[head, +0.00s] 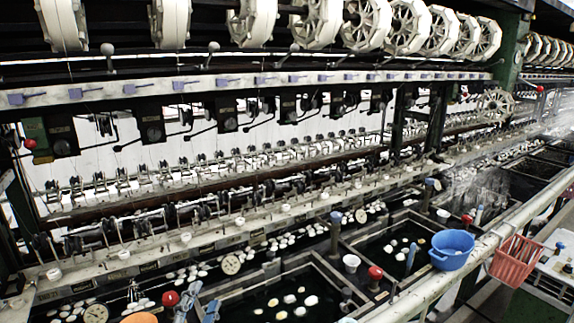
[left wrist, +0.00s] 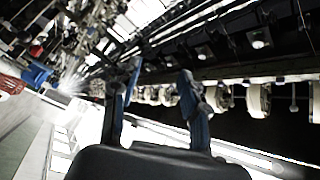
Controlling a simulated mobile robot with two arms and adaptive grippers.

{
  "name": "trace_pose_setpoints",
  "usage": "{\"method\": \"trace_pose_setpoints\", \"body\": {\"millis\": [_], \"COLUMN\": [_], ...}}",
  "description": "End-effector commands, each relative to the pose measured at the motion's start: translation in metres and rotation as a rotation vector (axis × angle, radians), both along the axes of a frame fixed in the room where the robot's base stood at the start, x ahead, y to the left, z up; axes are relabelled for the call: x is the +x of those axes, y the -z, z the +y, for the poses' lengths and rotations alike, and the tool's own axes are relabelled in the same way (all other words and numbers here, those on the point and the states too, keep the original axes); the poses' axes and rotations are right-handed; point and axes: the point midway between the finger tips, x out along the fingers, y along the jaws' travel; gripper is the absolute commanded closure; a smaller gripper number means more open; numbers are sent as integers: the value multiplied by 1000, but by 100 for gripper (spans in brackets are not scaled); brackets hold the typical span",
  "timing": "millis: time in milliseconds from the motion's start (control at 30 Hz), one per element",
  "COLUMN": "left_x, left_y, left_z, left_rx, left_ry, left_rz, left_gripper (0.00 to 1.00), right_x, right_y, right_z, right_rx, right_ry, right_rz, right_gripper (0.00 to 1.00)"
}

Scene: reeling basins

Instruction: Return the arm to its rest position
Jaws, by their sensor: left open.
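My left gripper (head: 199,304) shows at the bottom edge of the head view, low and left of centre, with two blue-grey fingers apart. In the left wrist view the gripper (left wrist: 160,84) has its fingers spread, with nothing between them. The wrist is tilted, so the reeling machine runs slanted across that view. My right gripper is in neither view.
Water basins (head: 300,262) with white cocoons lie near the gripper. A red knob (head: 170,298) and an orange round item (head: 139,318) stand left of it. A blue bowl (head: 452,249) and red basket (head: 517,260) hang at the front rail (head: 490,240). White reels (head: 324,22) line the top.

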Motion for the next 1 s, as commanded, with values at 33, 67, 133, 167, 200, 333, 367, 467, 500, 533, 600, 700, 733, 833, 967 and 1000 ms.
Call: {"method": "trace_pose_setpoints", "body": {"millis": [33, 67, 133, 167, 200, 333, 367, 467, 500, 533, 600, 700, 733, 833, 967, 1000], "left_x": [-11, -18, -43, -55, -73, -130, -141, -180, -195, -205, -230, -265, -264, -255, -249, -248], "left_y": [30, 48, 92, 109, 131, 181, 189, 211, 218, 222, 230, 238, 246, 273, 310, 322], "left_z": [16, 25, 42, 47, 52, 57, 58, 55, 54, 52, 49, 44, 44, 43, 42, 42], "left_rx": [-101, -161, -292, -340, -401, -543, -567, -635, -656, -672, -704, -742, -742, -734, -727, -726], "left_ry": [-64, -103, -195, -231, -277, -393, -416, -478, -502, -516, -553, -599, -604, -605, -610, -612], "left_rz": [130, 211, 402, 481, 580, 846, 896, 1048, 1104, 1143, 1232, 1355, 1364, 1368, 1380, 1384], "left_gripper": [56, 56, 56, 56, 56, 56, 56, 56, 56, 56, 56, 56, 56, 56, 56, 56], "right_x": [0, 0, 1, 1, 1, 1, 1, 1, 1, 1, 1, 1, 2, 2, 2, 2], "right_y": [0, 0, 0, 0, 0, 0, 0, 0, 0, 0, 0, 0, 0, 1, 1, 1], "right_z": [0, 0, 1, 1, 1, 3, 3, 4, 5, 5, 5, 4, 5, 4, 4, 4], "right_rx": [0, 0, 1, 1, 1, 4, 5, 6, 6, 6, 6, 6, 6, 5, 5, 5], "right_ry": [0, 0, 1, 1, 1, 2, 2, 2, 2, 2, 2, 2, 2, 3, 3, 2], "right_rz": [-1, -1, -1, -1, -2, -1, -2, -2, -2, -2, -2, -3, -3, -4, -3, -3], "right_gripper": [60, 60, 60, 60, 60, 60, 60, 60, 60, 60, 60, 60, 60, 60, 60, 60]}}
